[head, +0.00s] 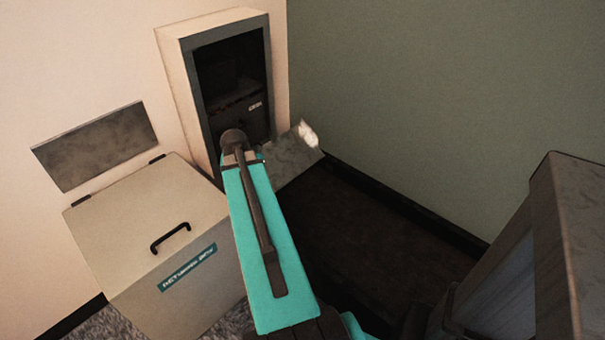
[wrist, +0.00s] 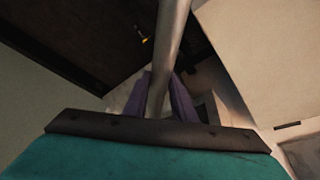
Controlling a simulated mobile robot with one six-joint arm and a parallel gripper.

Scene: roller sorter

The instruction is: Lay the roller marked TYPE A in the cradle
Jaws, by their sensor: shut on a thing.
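My gripper (wrist: 161,95) shows in the wrist view as two purple fingers, shut on a smooth grey metal rod (wrist: 174,32). The rod runs from the top edge down between the fingers. It looks like a roller, but no TYPE A marking is visible on it. In the head view my teal arm reaches toward the wall cabinet and hides the fingers and the rod. I cannot make out the cradle for certain in either view.
A framed wall cabinet (head: 183,75) has a dark recess with a small white label (head: 255,106). A grey plate (head: 292,163) slants out below it. A green wall (head: 450,100) bounds the right.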

